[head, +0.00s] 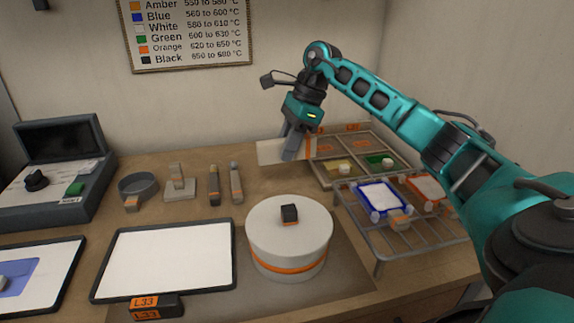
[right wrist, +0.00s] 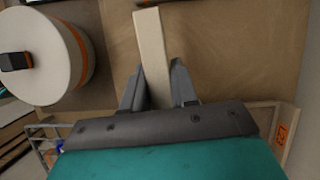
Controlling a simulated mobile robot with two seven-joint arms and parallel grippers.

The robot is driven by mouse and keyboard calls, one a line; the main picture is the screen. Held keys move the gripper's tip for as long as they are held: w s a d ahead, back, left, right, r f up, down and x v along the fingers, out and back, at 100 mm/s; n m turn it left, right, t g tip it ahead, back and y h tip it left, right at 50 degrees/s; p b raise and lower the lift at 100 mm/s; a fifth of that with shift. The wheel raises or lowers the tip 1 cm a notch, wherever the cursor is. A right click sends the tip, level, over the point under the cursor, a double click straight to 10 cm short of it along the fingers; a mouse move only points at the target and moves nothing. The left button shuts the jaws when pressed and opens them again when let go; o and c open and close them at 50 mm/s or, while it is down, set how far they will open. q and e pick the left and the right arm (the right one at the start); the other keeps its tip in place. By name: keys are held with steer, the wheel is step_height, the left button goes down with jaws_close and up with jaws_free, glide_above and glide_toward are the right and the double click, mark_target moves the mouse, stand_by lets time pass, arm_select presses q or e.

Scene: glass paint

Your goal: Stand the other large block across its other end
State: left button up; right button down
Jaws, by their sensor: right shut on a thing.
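My right gripper (head: 293,152) is shut on a cream block (head: 269,152) at the back of the table, left of the compartment tray. In the right wrist view the block (right wrist: 150,35) is a long pale bar lying between the two fingers (right wrist: 158,72) and reaching out past their tips. The gripper hides part of the block, and I cannot tell whether it touches the table. I cannot make out a second large block. My left gripper is not in view.
A round white lidded pot (head: 262,236) with an orange band stands in front. A white panel (head: 160,255) lies left of it. A wire rack (head: 387,237) and the compartment tray (head: 331,180) are at right. Small tools (head: 214,184) stand behind the panel.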

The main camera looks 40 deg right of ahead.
step_height(320, 180, up, 15)
steer(key=p, duration=0.5)
steer(key=shift+r+p, duration=0.2)
steer(key=shift+p, duration=0.2)
steer(key=shift+a+f, duration=0.1)
steer(key=shift+f, duration=0.05)
